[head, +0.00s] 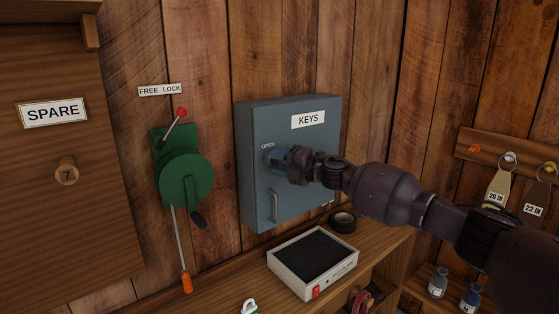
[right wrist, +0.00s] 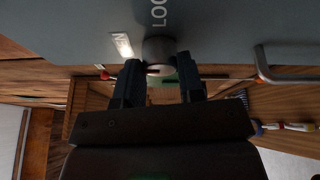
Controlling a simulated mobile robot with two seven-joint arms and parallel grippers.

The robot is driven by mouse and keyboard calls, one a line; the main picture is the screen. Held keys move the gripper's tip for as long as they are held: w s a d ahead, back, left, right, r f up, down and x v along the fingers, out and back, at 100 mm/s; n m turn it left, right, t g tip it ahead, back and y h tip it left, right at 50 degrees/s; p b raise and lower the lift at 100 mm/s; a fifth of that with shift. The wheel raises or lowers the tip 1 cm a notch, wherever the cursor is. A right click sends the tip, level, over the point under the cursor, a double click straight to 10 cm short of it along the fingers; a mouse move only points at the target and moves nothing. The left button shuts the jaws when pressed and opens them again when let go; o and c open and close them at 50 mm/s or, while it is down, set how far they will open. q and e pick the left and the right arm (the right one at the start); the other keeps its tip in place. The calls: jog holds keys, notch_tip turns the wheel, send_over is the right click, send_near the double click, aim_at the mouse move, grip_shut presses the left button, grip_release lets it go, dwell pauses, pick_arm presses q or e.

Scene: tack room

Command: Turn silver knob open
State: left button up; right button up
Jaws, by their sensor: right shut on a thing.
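The silver knob (right wrist: 158,48) is on the front of the grey-blue KEYS cabinet (head: 295,180), and in the right wrist view it sits between my fingers. In the head view my gripper largely hides it, just beside the word OPEN. My right gripper (head: 282,160) reaches in from the right and is shut on the knob; its two fingers also show in the right wrist view (right wrist: 158,78). Letters starting "LO" are on the cabinet face by the knob in that view. The knob's exact turn angle is hard to tell. My left gripper is not in view.
The cabinet's bar handle (head: 274,207) is below the knob. A green crank box (head: 186,178) with levers is on the wall to the left. A white-rimmed tray (head: 302,291) and a black tape roll (head: 343,221) lie on the shelf below. Tagged keys (head: 497,188) hang at right.

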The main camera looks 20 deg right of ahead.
dwell(0.3)
jog(key=o, duration=0.9)
jog(key=v, duration=1)
jog(key=shift+s+d, duration=0.25)
jog(key=shift+s, duration=0.1)
